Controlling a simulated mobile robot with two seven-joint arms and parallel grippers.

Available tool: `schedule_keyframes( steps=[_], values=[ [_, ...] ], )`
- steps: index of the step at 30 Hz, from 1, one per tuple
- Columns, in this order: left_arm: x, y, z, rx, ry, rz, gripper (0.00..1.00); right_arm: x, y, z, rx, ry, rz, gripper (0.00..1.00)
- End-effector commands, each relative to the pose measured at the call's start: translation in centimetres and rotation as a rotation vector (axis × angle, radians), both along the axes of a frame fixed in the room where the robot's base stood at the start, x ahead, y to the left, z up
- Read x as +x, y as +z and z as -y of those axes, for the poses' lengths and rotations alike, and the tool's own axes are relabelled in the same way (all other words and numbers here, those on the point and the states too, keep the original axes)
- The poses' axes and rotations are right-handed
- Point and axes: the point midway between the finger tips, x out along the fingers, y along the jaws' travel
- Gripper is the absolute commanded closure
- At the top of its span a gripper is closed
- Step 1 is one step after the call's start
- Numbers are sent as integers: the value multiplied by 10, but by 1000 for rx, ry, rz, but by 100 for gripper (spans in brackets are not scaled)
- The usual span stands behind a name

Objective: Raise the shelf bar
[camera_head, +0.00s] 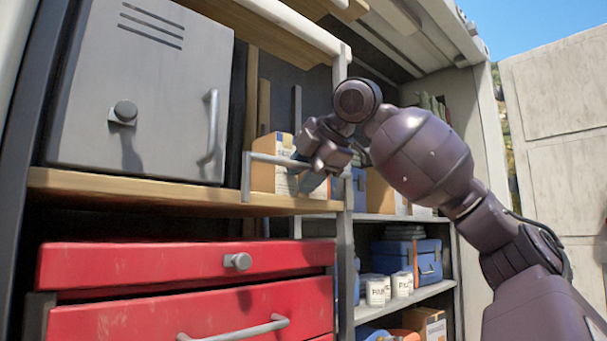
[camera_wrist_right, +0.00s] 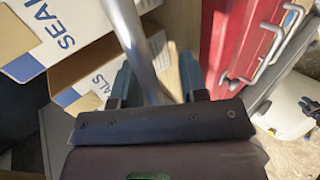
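The shelf bar (camera_head: 272,158) is a grey metal rail with a short upright end at its left. It runs along the front of the wooden shelf, before the cardboard boxes. My right gripper (camera_head: 312,182) reaches it from the right and covers part of it in the head view. In the right wrist view the bar (camera_wrist_right: 135,45) passes between the two fingers of the right gripper (camera_wrist_right: 157,80). The fingers stand apart, with a visible gap beside the bar. My left gripper is not in view.
Cardboard boxes marked SEALS (camera_wrist_right: 45,45) stand close behind the bar. A grey locker (camera_head: 150,90) stands on the wooden shelf (camera_head: 150,190) at left, above red drawers (camera_head: 190,262). A grey upright post (camera_head: 345,250) and lower shelves with a blue box (camera_head: 400,262) are near the arm.

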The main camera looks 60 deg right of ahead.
Motion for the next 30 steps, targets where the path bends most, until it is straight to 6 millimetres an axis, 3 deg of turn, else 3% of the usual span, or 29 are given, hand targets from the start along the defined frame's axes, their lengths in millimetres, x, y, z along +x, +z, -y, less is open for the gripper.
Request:
schedule_keyframes(
  steps=[8, 21, 30],
  values=[
    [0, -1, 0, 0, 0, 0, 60, -7, 6, -2, 0, 1, 3, 60],
    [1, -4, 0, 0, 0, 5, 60, -64, 52, -15, -1, -1, 4, 60],
    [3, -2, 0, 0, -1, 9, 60, -82, 66, -20, 1, -1, 1, 60]
  ],
)
